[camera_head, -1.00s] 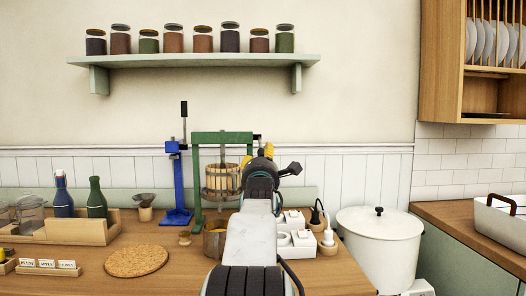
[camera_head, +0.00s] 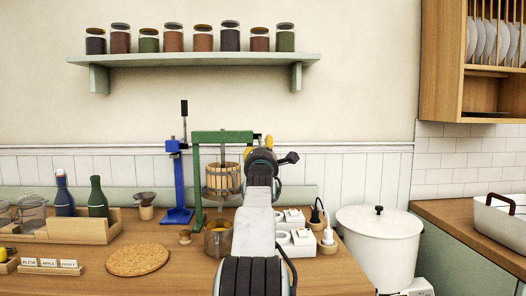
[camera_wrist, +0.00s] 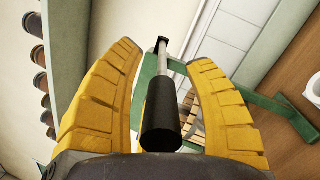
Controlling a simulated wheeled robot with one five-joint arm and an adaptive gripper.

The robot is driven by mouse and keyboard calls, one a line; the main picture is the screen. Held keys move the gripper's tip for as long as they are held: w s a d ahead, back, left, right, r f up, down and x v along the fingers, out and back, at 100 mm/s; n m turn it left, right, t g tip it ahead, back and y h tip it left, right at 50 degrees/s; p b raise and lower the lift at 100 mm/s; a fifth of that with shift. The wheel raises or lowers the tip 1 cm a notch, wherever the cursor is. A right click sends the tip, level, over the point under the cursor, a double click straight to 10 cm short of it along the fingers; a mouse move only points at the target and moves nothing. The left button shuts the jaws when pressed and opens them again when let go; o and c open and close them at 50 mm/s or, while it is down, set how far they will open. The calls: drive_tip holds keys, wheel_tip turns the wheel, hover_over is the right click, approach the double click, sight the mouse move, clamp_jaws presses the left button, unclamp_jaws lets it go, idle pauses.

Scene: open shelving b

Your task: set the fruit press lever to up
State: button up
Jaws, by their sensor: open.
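The fruit press has a green frame (camera_head: 222,136) and a slatted wooden basket (camera_head: 222,177), and stands at the back of the wooden counter. In the wrist view its lever (camera_wrist: 162,118) shows as a black grip on a metal rod that runs to the green frame (camera_wrist: 146,78). My gripper (camera_wrist: 166,58) is open, with one yellow finger on each side of the lever. The grip lies between the fingers with visible gaps beside it. In the head view my gripper (camera_head: 264,141) is at the right end of the frame's top bar and mostly hides the lever.
A blue stand (camera_head: 179,180) with an upright black handle is left of the press. A metal pot (camera_head: 217,241) stands before it. White sockets with plugs (camera_head: 297,238) and a white lidded pot (camera_head: 378,236) are at right. A jar shelf (camera_head: 190,60) is above.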

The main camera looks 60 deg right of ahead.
drive_tip(key=shift+o, duration=0.4)
clamp_jaws()
